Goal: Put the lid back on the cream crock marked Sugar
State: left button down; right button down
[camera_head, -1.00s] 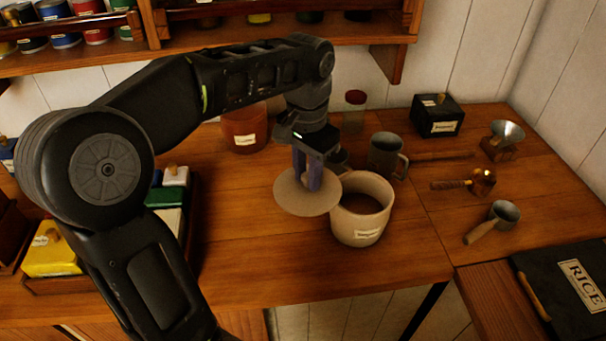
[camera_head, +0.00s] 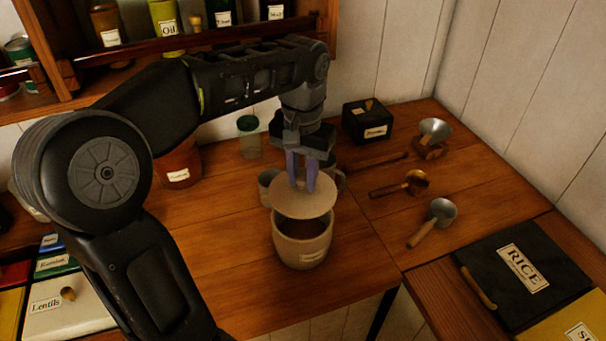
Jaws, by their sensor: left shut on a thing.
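The cream crock (camera_head: 303,248) stands upright on the wooden counter, with a small label on its front too small to read. Its mouth is partly uncovered and looks dark brown inside. My left gripper (camera_head: 302,188) points down and is shut on the lid's knob, which the fingers hide. The round cream lid (camera_head: 316,205) is held above the back part of the crock's mouth, slightly tilted in the picture. The front of the opening shows below it. I cannot tell whether the lid touches the rim. My right gripper is not in view.
Behind the lid stand a metal mug (camera_head: 267,188) and a glass jar (camera_head: 249,138). A brown crock (camera_head: 178,163) is at the left, a black box (camera_head: 367,121) at the back. Scoops (camera_head: 435,222) and a funnel (camera_head: 434,131) lie right. The counter left of the crock is clear.

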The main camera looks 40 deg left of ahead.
pick_arm(q)
jog(key=shift+f, duration=0.75)
jog(key=shift+f+b, duration=1.25)
jog(key=shift+f, duration=1.1)
jog(key=shift+f, duration=0.15)
jog(key=c, duration=1.1)
grip_release()
jog(key=shift+o, duration=0.2)
jog(key=shift+s, duration=0.1)
